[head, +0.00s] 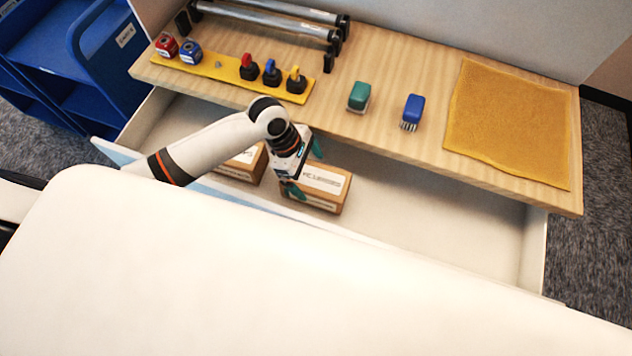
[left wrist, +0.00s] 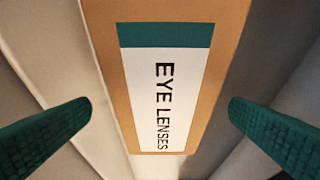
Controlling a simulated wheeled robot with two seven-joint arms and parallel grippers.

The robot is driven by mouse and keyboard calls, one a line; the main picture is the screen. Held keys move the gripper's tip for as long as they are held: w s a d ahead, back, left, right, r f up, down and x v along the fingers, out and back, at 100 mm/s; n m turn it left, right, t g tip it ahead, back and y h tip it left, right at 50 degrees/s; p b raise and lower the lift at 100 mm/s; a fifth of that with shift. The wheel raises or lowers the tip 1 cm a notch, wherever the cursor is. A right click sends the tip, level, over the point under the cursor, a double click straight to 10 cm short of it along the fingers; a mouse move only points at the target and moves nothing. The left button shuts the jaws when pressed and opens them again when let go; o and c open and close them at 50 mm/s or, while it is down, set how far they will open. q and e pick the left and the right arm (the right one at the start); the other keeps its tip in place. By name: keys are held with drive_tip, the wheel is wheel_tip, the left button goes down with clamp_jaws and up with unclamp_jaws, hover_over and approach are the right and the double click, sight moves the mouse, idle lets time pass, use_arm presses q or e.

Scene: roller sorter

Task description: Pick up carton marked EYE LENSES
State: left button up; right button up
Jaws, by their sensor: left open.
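The carton marked EYE LENSES (left wrist: 122,80) lies label up between my open left fingers in the left wrist view. It is brown, with a white label and a green band. In the head view this carton (head: 328,199) sits in the open drawer, its label partly hidden by my gripper. My left gripper (head: 306,170) is over it, one finger to each side. In the left wrist view, gaps show between the carton and both fingers of the gripper (left wrist: 160,108). My right gripper is not in view.
A second carton (head: 238,170) lies just left in the drawer, partly behind my arm. The wooden top (head: 400,140) overhangs the drawer's back. The drawer's right side (head: 440,215) is empty.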

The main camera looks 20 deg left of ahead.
sight(315, 177)
use_arm(q)
drive_tip(key=x, duration=0.5)
drive_tip(key=shift+w+d+f, duration=0.1)
drive_tip(key=shift+d+f, duration=0.15)
drive_tip(key=shift+d, duration=0.05)
drive_tip(key=shift+c, duration=0.2)
drive_tip(key=shift+r, duration=0.1)
drive_tip(key=c, duration=1.3)
drive_tip(key=shift+o, duration=0.2)
